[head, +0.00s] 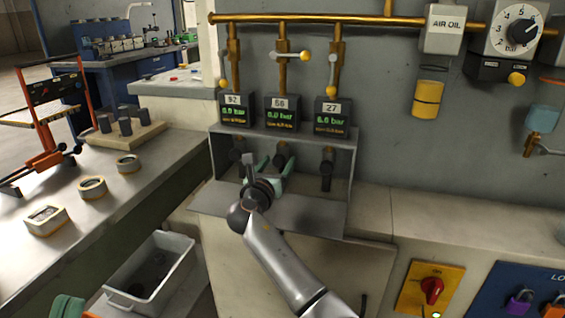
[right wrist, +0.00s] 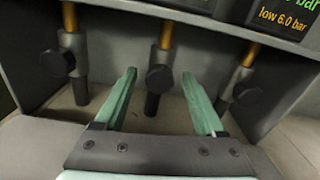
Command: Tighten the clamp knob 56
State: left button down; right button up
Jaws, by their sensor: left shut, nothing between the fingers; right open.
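The unit labelled 56 (head: 281,114) is the middle of three gauge boxes and reads about 8.0 bar. Below it is a dark round clamp knob (head: 281,160) on a hanging pipe, partly hidden by my gripper. In the right wrist view the middle knob (right wrist: 160,78) lies between and beyond the green fingers. My right gripper (head: 264,170) is open in front of the cabinet opening; in its wrist view the fingertips (right wrist: 160,76) flank the knob, apparently without touching it. My left gripper (head: 68,306) shows only as a green and dark part at the lower left edge.
Matching knobs stand to the left (right wrist: 57,63) and right (right wrist: 246,94), close to the fingers. The cabinet shelf (head: 318,212) and side walls surround them. A grey bin (head: 180,262) sits lower left; a bench (head: 150,185) holds rings and dark billets. A red switch (head: 432,290) is lower right.

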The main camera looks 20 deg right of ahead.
jog(key=shift+w+d, duration=0.1)
jog(key=shift+w, duration=0.1)
dwell(0.3)
grip_shut()
dwell(0.4)
